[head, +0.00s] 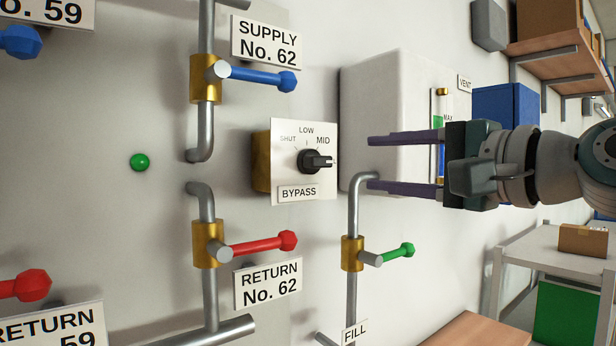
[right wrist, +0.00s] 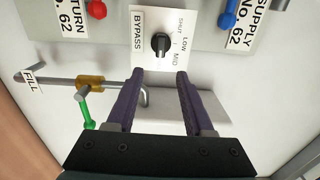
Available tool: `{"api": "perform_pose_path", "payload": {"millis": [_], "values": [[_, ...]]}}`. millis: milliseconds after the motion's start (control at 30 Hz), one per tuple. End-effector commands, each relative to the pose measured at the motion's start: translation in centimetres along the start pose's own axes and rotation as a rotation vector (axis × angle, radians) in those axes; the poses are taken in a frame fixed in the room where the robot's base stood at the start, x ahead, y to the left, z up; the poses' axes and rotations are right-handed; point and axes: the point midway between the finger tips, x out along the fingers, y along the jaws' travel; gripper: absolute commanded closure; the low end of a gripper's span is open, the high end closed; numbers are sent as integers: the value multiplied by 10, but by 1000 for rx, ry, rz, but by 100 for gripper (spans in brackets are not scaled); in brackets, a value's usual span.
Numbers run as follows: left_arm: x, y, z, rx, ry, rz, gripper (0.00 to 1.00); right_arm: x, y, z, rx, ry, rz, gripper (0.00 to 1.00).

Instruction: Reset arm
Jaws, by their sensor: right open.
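My right gripper (head: 372,163) reaches in from the right in the head view, with its two purple fingers spread and nothing between them. The fingertips point left at the black bypass knob (head: 315,161) and stand apart from it. The knob sits on a white plate marked SHUT, LOW, MID, and its pointer is turned toward the right, near MID. In the right wrist view the open fingers (right wrist: 160,75) point up toward the knob (right wrist: 160,43), which lies beyond the tips. My left gripper is not in view.
Around the knob are the blue supply handle (head: 262,78), the red return handle (head: 262,243) and the green fill handle (head: 398,252). A pale tank (head: 385,100) stands behind my right fingers. A grey table (head: 540,242) with a small box (head: 587,240) and a wooden shelf (head: 545,48) are at the right.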

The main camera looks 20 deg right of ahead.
Motion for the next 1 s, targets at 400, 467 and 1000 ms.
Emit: {"api": "perform_pose_path", "payload": {"millis": [400, 467, 1000], "values": [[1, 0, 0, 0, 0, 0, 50, -3, 0, 0, 0, 0, 0, 48], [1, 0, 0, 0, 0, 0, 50, -3, 0, 0, 0, 0, 0, 48], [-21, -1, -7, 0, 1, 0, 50, -153, 231, 99, -932, -412, 838, 48]]}}
